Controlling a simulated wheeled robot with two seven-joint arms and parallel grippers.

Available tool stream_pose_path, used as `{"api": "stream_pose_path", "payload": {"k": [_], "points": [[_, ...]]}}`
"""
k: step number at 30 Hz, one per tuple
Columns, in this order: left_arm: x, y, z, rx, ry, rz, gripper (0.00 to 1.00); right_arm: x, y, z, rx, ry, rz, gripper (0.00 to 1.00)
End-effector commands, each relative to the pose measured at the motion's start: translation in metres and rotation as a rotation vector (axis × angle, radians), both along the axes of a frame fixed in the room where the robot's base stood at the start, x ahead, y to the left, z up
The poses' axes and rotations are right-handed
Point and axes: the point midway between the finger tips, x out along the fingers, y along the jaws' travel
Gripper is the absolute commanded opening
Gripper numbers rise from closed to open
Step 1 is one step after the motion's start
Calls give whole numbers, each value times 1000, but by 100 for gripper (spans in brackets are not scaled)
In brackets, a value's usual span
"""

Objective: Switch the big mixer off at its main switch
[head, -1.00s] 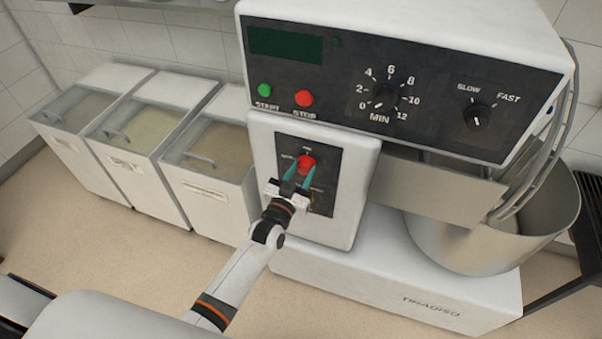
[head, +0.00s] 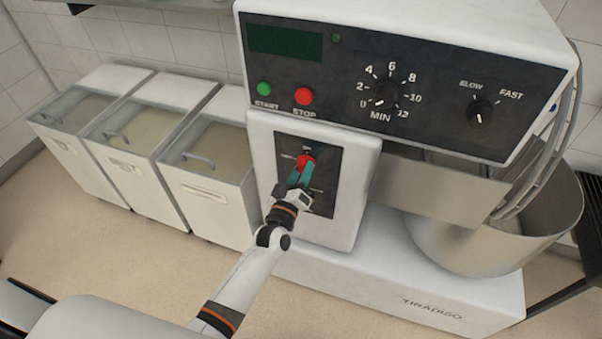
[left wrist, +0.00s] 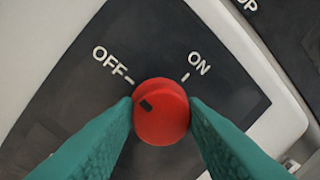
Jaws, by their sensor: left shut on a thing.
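The big mixer (head: 440,30) stands at the right, with its main switch plate (head: 328,190) on the white column below the control panel. The main switch is a red round knob (head: 306,161), also seen in the left wrist view (left wrist: 165,122). There its black mark sits at the upper left, toward the OFF label (left wrist: 110,60). The ON label (left wrist: 199,64) is at the upper right. My left gripper (head: 301,175) is shut on the knob, one teal finger on each side. The gripper hides part of the plate in the head view. My right gripper is out of view.
Above are a green start button (head: 264,89), a red stop button (head: 303,96), a timer dial (head: 385,95) and a speed dial (head: 481,112). White ingredient bins (head: 210,195) stand at the left. The steel bowl (head: 450,240) is at the right. Floor in front is clear.

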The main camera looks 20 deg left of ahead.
Motion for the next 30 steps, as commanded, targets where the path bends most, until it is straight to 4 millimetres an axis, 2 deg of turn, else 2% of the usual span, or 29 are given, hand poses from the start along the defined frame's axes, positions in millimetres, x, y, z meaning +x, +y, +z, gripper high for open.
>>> {"api": "stream_pose_path", "payload": {"k": [20, 21, 24, 30], "points": [[0, -1, -1, -61, 5, -1, 15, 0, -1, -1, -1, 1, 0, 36], [0, -1, -1, -61, 5, -1, 42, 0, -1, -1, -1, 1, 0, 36], [0, -1, -1, -60, 5, -1, 59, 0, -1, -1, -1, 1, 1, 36], [0, 0, -1, -59, 3, -1, 59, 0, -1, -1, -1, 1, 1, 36]]}}
